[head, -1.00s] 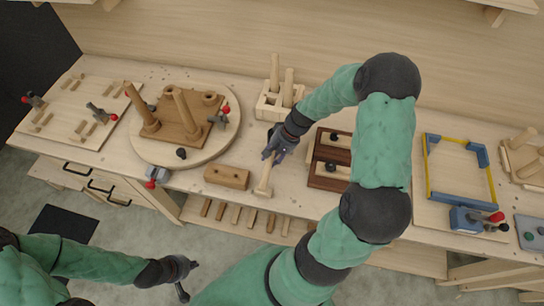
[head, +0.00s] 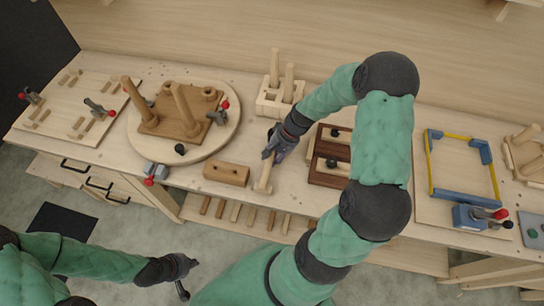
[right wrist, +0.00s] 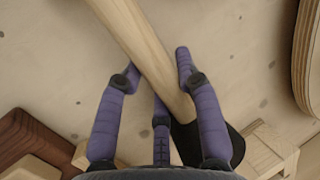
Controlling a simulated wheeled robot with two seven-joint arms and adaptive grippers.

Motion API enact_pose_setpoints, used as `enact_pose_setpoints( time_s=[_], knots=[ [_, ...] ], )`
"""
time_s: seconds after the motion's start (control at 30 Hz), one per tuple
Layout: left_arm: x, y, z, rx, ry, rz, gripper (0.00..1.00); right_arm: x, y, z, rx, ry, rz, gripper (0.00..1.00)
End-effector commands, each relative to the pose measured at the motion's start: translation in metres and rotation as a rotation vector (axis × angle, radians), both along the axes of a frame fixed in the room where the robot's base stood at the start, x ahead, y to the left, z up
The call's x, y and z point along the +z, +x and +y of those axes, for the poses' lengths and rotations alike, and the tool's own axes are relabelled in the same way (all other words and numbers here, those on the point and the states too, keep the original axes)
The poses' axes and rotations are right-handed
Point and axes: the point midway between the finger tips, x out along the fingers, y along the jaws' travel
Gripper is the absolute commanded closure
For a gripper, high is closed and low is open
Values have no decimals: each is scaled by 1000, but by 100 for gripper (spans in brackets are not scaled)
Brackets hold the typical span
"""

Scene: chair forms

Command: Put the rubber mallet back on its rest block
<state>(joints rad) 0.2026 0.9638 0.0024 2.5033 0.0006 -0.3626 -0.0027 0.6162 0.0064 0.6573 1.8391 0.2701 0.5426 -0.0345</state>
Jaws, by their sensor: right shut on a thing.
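The rubber mallet shows in the right wrist view as a long pale wooden handle (right wrist: 145,45) and a black head (right wrist: 225,143), partly hidden behind a finger. My right gripper (right wrist: 158,85) has its purple fingers around the handle. In the head view the right gripper (head: 272,156) is low at the workbench, with the handle (head: 263,181) pointing toward the front edge and the head hidden. A brown wooden block (head: 227,174) with holes lies left of it; I cannot tell whether it is the rest block. My left gripper (head: 183,277) hangs empty in front of the bench, fingers apart.
A dark brown tray (head: 325,178) stands just right of the right gripper. A pale slotted rack (head: 268,104) with upright pegs is behind it. A round board (head: 142,145) with a peg fixture is to the left. A blue and yellow frame (head: 432,178) lies farther right.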

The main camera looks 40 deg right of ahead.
Motion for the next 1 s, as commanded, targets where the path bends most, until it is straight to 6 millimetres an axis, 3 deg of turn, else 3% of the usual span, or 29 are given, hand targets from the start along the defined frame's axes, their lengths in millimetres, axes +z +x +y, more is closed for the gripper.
enact_pose_setpoints(
  time_s=[0.23, 0.27, 0.37, 0.77, 1.0],
  knots=[
    [0, 0, 0, 0, 0, 0, 100, 1, 1, 0, 0, -2, -2, 100],
    [0, 0, 0, 0, 0, 0, 100, 1, 1, 0, 0, -2, -2, 63],
    [0, 0, 0, 0, 0, 0, 100, 1, 1, 0, 0, -2, -2, 38],
    [0, 0, 0, 0, 0, 0, 100, 1, -1, -1, -1, 1, 1, 38],
    [0, 0, 0, 0, 0, 0, 100, 29, -5, -13, -2, -3, -4, 38]
  ],
)
